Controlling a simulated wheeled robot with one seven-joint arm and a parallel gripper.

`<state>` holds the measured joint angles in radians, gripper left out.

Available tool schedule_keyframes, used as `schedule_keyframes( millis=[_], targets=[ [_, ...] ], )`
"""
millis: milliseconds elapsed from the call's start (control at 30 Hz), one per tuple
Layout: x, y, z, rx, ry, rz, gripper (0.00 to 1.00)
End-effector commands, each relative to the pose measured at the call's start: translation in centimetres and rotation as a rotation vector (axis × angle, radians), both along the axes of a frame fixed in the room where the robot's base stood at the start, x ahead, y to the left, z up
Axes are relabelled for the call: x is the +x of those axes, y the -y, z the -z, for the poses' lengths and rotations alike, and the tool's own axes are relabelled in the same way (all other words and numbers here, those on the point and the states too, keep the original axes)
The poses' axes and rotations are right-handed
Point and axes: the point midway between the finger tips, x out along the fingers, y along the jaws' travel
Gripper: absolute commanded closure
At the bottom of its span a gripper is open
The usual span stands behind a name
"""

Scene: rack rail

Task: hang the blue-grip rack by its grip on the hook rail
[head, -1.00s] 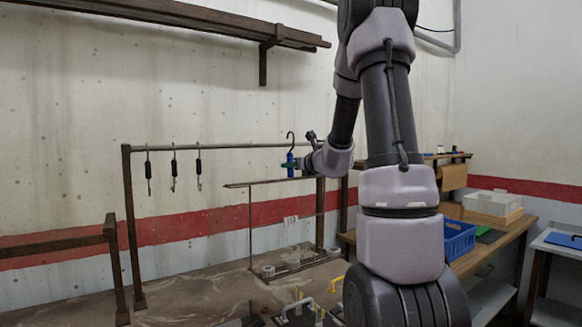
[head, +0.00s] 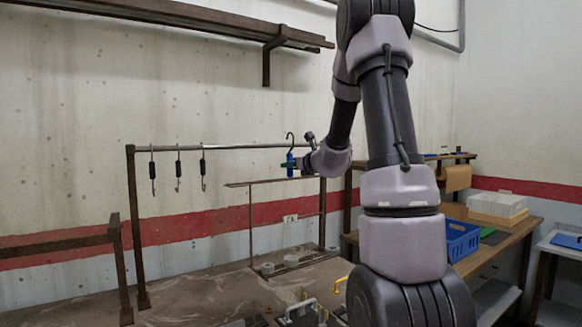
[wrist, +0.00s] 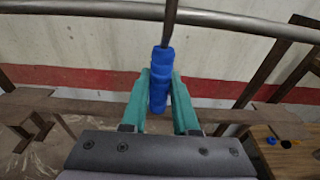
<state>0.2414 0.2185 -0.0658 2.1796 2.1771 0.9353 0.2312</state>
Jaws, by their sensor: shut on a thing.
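The rack has a blue grip (head: 290,160) with a dark open hook above it and a brown frame (head: 265,182) below, with a thin upright and a lower tray carrying grey round pieces. My gripper (head: 289,165) is shut on the blue grip; in the wrist view its teal fingers (wrist: 160,95) clasp both sides of the grip (wrist: 161,75). The hook rail (head: 230,146) runs across at about the hook's height in the picture. In the wrist view the hook's shank crosses in front of the rail (wrist: 240,23); whether they touch cannot be told.
Several dark hooks (head: 178,168) hang on the rail's left part. A brown post (head: 136,230) holds its left end. A brown shelf beam (head: 170,17) is above. A blue crate (head: 462,240) stands on the bench at the right. Bare rail lies between the hanging hooks and the rack.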

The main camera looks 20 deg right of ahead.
Motion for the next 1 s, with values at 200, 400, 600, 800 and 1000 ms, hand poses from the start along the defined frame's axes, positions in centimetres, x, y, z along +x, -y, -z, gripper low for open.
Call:
schedule_keyframes(
  millis=[200, 400, 600, 800, 1000],
  targets=[
    [0.1, 0.0, -0.2, 0.001, 0.003, 0.0, 1.0],
    [0.7, -0.1, -0.2, 0.001, 0.004, 0.0, 1.0],
    [1.5, -0.3, -0.2, 0.0, 0.004, 0.0, 1.0],
    [2.0, -0.4, -0.1, -0.001, 0.002, 0.0, 1.0],
    [2.0, -0.4, -0.2, 0.001, 0.003, 0.0, 1.0]
  ],
)
